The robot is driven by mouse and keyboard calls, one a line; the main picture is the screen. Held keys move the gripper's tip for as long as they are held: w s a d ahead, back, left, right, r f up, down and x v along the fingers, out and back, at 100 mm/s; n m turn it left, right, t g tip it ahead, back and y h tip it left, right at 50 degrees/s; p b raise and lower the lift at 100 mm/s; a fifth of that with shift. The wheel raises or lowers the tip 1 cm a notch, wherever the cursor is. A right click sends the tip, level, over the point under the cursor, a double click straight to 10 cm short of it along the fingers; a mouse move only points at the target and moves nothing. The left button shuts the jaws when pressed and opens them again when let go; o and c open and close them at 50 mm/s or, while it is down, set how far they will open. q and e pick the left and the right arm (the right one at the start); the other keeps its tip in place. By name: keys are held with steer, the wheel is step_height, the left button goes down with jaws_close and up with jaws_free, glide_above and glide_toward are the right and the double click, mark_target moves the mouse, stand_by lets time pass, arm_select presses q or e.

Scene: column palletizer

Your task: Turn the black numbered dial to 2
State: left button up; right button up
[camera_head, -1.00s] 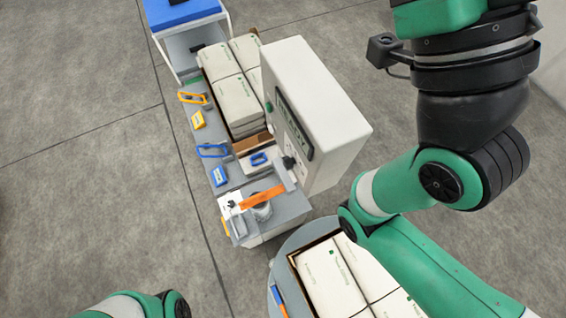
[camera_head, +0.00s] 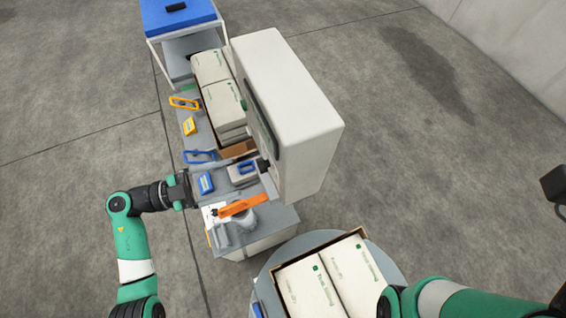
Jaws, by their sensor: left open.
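A small black knob (camera_head: 214,212) sits on a white plate at the near left end of the grey bench. Another black knob-like part (camera_head: 263,165) sticks out of the side of the tall white cabinet (camera_head: 290,110). No numbers are legible, so I cannot tell which is the numbered dial or where it points. My left gripper (camera_head: 190,190) is open and empty. It appears just up and left of the white plate, apart from the knob. My right arm shows at the lower right, but its gripper is not in view.
An orange bar (camera_head: 243,205) lies across a grey cylinder close to the plate. Blue handles and a blue block (camera_head: 206,182) lie near my left gripper. Stacked white packages (camera_head: 222,95) stand behind. A round table (camera_head: 390,270) holds a boxed load at the front.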

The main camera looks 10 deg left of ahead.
mark_target(262, 165)
arm_select(q)
steer(key=s+a+f+n+t+y, duration=0.1)
steer(key=a+f+n+t, duration=0.1)
steer(key=a+f, duration=0.15)
steer(key=b+x, duration=0.1)
steer(key=x, duration=1)
steer(key=shift+r, duration=0.1)
jaws_close()
